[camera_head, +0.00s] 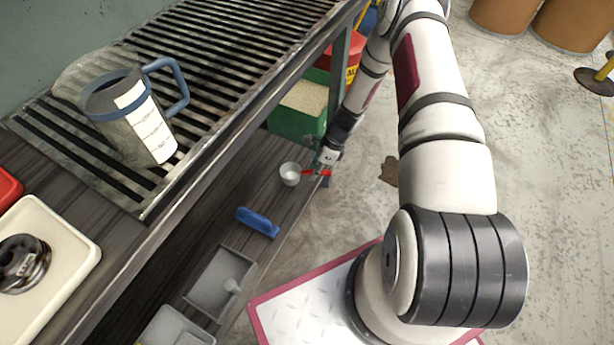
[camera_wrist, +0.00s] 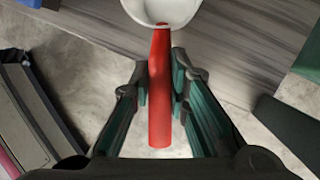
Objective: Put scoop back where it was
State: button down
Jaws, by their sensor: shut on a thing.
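The scoop has a white bowl (camera_head: 290,174) and a red handle (camera_wrist: 160,95). In the head view it is at the lower shelf, near the shelf's outer edge. My gripper (camera_wrist: 160,92) is shut on the red handle, one finger on each side. In the wrist view the bowl (camera_wrist: 162,10) is at the top, partly cut off by the frame, over the wood-grain shelf. The handle's free end points back toward my palm, over the concrete floor. I cannot tell whether the bowl touches the shelf.
A green bin with pale grainy contents (camera_head: 305,105) stands beside the scoop on the lower shelf (camera_head: 215,225). A blue object (camera_head: 258,222) and grey trays (camera_head: 221,282) lie nearer. A jug with a blue handle (camera_head: 135,110) stands on the slatted upper shelf (camera_head: 215,40).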

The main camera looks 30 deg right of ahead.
jog(key=shift+w+a+f, duration=0.1)
jog(key=shift+w+a, duration=0.35)
jog(key=shift+w, duration=0.4)
jog(key=shift+w+a+f+b, duration=0.1)
jog(key=shift+w+f+b, duration=0.1)
jog(key=shift+f+b, duration=0.6)
jog(key=shift+w+a+f+b, duration=0.1)
jog(key=shift+w+f+b, duration=0.1)
jog(key=shift+f+b, duration=0.6)
jog(key=shift+f+p, duration=0.15)
jog(key=shift+p, duration=0.15)
jog(key=c, duration=1.5)
grip_release()
jog(key=shift+f, duration=0.1)
jog(key=shift+c, duration=0.2)
jog(key=p+v, duration=0.4)
jog(key=v, duration=0.8)
jog(key=shift+p, duration=0.4)
